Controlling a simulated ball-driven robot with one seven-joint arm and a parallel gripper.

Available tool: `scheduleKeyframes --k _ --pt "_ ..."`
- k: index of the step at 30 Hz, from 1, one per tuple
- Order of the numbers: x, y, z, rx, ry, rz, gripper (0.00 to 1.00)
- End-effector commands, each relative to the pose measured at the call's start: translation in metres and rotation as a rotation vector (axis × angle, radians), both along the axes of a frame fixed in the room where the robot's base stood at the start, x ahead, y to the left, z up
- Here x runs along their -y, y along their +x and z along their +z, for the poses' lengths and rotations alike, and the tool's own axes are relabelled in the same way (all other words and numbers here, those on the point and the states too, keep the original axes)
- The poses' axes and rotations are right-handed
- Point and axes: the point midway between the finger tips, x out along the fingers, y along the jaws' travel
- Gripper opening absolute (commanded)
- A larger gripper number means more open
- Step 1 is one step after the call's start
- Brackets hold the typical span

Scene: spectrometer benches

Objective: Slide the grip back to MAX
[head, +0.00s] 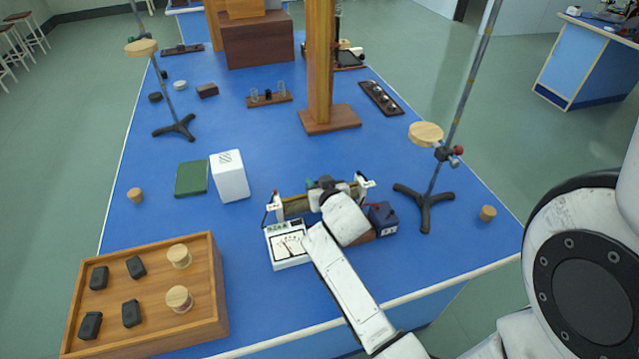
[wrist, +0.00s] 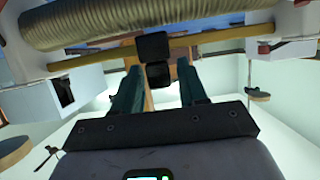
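The sliding rheostat shows in the head view with its brown wound coil (head: 296,205) lying between two white end supports, partly covered by my arm. In the wrist view the ribbed coil (wrist: 120,22) and a yellow rod run across the top. The black grip (wrist: 153,47) sits on the rod. My gripper (wrist: 158,72) has its two dark green fingers apart, one on each side of the grip, with gaps visible; I cannot tell whether either finger touches it. In the head view my gripper (head: 325,184) is over the rheostat. The MAX marking cannot be made out.
A white analog meter (head: 288,249) stands in front of the rheostat and a dark blue box (head: 383,218) to its right. A tripod stand (head: 427,200) is farther right, a white box (head: 229,177) to the left. A wooden tray (head: 205,330) fills the front left.

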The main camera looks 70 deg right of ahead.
Motion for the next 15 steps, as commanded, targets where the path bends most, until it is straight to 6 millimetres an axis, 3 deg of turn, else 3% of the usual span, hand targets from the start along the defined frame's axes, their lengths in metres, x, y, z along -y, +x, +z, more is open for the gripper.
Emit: scheduleKeyframes --k 10,15 --pt "-0.002 -0.001 0.001 0.001 -0.001 0.001 0.49" --pt "-0.014 -0.011 0.006 0.002 0.001 0.002 0.49"
